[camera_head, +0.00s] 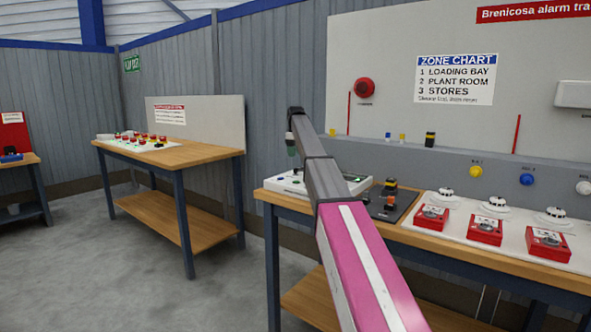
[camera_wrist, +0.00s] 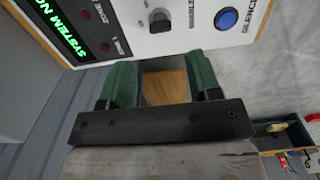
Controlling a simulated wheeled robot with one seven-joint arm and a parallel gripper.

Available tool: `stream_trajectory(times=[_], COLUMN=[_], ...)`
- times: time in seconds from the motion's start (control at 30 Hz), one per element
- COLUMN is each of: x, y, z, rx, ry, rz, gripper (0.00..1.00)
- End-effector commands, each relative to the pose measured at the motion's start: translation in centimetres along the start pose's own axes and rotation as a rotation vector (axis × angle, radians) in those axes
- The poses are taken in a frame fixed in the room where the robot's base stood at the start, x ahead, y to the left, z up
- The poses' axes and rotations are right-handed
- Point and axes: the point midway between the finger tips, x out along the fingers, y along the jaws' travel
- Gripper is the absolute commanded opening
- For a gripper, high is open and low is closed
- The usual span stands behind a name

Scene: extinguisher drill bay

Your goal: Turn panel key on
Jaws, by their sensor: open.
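The white control panel (camera_head: 357,183) lies on the near wooden bench, partly hidden behind my arm in the head view. In the wrist view the panel (camera_wrist: 118,12) fills the top, with a green lit display (camera_wrist: 60,28) and dark red zone lamps. The panel key (camera_wrist: 160,19) is a dark grey knob beside a small label. A blue button (camera_wrist: 227,18) sits to its right. My gripper (camera_wrist: 163,72) is open and empty, its green fingers apart, with the key just beyond the gap and not between them. In the head view my gripper (camera_head: 291,148) hangs over the panel's left end.
A dark tray (camera_head: 392,205) and a white board with several red call points (camera_head: 485,231) lie to the right on the bench. The grey back wall panel (camera_head: 400,120) rises behind. Another bench (camera_head: 168,153) stands at left, with open floor between.

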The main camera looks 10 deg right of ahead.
Motion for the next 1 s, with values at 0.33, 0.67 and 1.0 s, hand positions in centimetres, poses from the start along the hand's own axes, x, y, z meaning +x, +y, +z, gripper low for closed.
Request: stream_trajectory(times=[0.33,0.67,1.0], x=[6.1,8.2,8.1], y=[-0.1,0.0,0.0], z=[0.1,0.0,0.0], rx=[0.000,0.000,0.000], ry=[-0.002,-0.001,-0.001], rz=[-0.001,0.000,0.000], gripper=[0.57,0.57,0.08])
